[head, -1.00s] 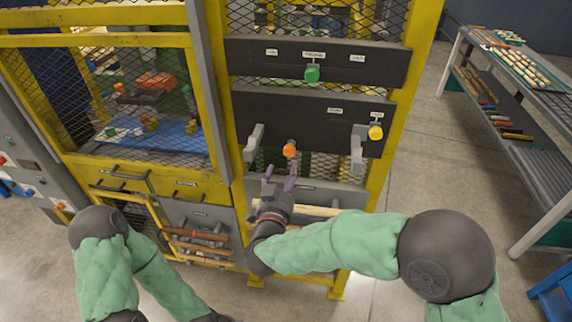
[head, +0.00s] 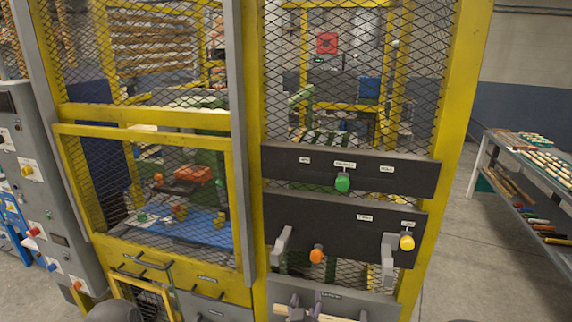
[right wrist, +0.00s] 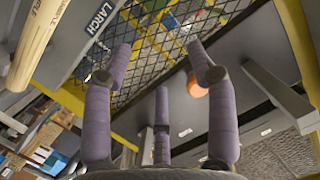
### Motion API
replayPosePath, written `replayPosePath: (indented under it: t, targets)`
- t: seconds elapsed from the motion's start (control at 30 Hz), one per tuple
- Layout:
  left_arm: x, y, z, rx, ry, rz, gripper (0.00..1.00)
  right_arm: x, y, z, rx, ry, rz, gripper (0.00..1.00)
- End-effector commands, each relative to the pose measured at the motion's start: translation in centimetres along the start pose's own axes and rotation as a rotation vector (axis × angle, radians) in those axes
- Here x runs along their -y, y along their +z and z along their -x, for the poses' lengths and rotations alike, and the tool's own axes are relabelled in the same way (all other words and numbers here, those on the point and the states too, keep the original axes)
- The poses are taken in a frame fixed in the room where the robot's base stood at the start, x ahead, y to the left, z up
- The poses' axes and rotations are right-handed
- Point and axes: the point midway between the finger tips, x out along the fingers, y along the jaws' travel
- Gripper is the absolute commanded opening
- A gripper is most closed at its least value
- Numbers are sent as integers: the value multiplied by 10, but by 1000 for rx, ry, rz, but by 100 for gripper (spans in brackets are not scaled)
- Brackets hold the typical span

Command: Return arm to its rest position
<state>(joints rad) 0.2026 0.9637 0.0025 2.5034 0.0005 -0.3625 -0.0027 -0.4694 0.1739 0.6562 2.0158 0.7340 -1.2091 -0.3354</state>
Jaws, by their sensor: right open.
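My right gripper (head: 306,303) shows at the bottom edge of the head view, in front of the lower grey panel and just below the orange knob (head: 316,256). In the right wrist view its purple fingers (right wrist: 160,72) are spread apart with nothing between them. The orange knob also shows there (right wrist: 197,86), behind the right finger and apparently apart from it. Most of my right arm is below the head view. A dark rounded part of my left arm shows at the bottom left; my left gripper is out of view.
A yellow mesh-fronted frame (head: 245,215) stands close ahead, with a green knob (head: 342,183), a yellow knob (head: 407,242) and grey brackets (head: 282,246). A pale turned wood piece (right wrist: 38,40) lies near the gripper. A shelf bench (head: 530,165) stands right, with open floor before it.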

Motion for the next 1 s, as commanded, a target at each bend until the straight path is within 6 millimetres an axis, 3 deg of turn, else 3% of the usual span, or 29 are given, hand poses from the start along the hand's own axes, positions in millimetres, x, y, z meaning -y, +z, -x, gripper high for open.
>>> replayPosePath:
  t: [0.03, 0.1, 0.27, 0.47, 0.6, 0.8, 1.0]
  targets:
    - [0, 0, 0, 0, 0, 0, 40, -13, 32, -9, 86, -6, 19, 58]
    - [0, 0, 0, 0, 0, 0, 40, -27, 71, -14, 200, -27, 31, 58]
    - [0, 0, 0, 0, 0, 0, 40, -63, 163, -6, 480, -60, 38, 58]
    - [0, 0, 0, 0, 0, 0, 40, -110, 268, 44, 854, -81, 5, 58]
    - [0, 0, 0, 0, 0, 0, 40, -136, 325, 99, 1105, -90, -38, 58]
    - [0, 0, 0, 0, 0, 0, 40, -155, 363, 160, 1337, -101, -90, 58]
    - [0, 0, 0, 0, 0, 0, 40, -159, 371, 179, 1401, -107, -103, 58]
